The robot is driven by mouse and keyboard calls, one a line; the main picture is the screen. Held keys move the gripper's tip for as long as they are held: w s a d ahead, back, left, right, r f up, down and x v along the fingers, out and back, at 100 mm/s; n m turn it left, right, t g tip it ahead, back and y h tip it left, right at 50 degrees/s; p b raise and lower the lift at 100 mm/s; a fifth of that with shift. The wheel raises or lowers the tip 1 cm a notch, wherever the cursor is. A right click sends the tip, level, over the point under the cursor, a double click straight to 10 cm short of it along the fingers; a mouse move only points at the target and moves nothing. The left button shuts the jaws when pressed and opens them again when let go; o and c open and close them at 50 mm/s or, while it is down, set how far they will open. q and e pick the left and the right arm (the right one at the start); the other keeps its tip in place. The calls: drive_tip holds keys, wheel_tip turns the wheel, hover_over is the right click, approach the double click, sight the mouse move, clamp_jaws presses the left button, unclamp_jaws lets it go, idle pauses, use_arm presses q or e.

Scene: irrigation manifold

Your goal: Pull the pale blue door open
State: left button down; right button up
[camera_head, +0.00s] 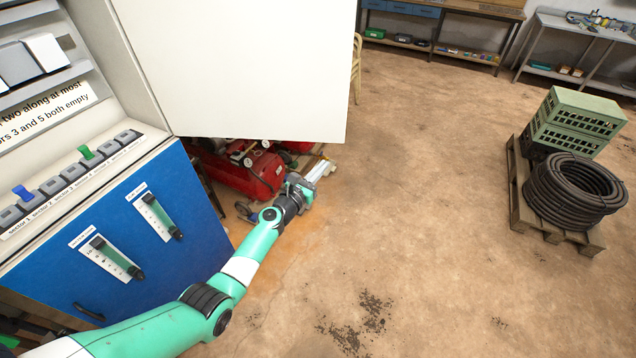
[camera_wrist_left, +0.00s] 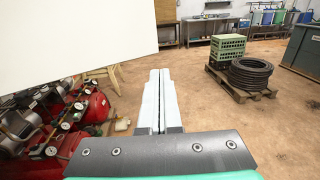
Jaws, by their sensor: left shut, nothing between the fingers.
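A large, off-white flat panel (camera_head: 235,70) stands out from the right edge of the cabinet like a swung-out door. Its visible face looks near white; I see no pale blue on it and no handle. It also fills the upper left of the left wrist view (camera_wrist_left: 70,35). My left gripper (camera_head: 320,170) is below and just beyond the panel's lower edge, apart from it. Its fingers (camera_wrist_left: 159,100) are together and empty, pointing away over the floor. My right gripper is in neither view.
The cabinet's blue front (camera_head: 130,240) carries two gauges. Red compressors (camera_head: 255,172) stand behind the panel, close to my left gripper. A pallet (camera_head: 560,235) with a black hose coil (camera_head: 575,190) and green crates (camera_head: 575,120) stands at right. The middle floor is clear.

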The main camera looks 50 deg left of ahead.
use_arm(q)
drive_tip(key=s+d+p, duration=0.4)
drive_tip(key=s+d, duration=0.4)
drive_tip(key=d, duration=0.1)
drive_tip(key=shift+s+d, duration=0.25)
drive_tip(key=shift+d, duration=0.05)
